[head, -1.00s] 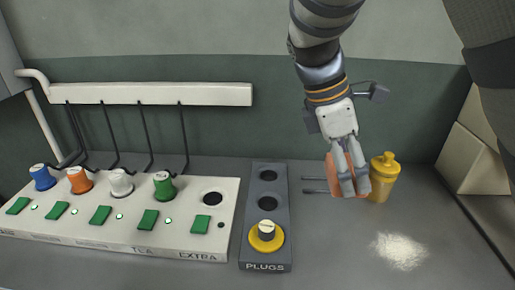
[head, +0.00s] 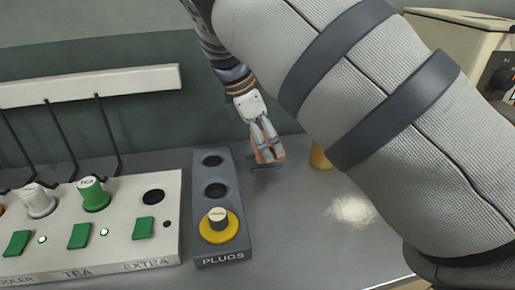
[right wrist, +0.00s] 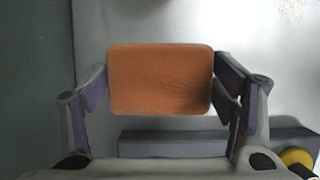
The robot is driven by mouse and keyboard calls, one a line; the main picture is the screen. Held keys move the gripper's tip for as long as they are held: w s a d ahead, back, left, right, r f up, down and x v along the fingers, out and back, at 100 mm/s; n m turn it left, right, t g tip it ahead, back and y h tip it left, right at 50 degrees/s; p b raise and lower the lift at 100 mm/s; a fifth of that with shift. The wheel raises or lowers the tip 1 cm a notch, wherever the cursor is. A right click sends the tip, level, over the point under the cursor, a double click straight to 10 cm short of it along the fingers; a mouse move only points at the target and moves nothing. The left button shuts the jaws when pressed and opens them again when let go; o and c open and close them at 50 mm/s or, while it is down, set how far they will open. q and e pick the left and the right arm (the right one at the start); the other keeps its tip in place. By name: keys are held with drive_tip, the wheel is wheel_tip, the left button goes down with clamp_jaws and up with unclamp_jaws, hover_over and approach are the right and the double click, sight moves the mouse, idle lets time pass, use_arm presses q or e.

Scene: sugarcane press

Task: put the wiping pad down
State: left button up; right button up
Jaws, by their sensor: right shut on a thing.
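My right gripper (head: 266,154) is shut on the orange wiping pad (head: 270,156) and points down near the back of the grey counter. In the right wrist view the pad (right wrist: 160,80) sits flat between both fingers of the gripper (right wrist: 162,84). Dark prongs of a small rest (head: 266,167) show at the pad's lower edge. I cannot tell whether the pad touches them. My left gripper is not in view.
The grey plugs block (head: 236,165) stands left of the pad, with a yellow plug (head: 218,226) in it. A yellow bottle (head: 319,157) is partly hidden by my arm. White powder (head: 352,210) lies on the counter. The white switch panel (head: 130,262) is at left.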

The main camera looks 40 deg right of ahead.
drive_tip(key=f, duration=0.3)
drive_tip(key=shift+w+d+f, duration=0.1)
drive_tip(key=shift+w, duration=0.15)
drive_tip(key=shift+c, duration=0.4)
drive_tip(key=o, duration=1.2)
drive_tip(key=shift+f, duration=0.3)
drive_tip(key=v, duration=1.2)
drive_tip(key=shift+s+d+r, duration=0.1)
drive_tip(key=shift+r, duration=0.1)
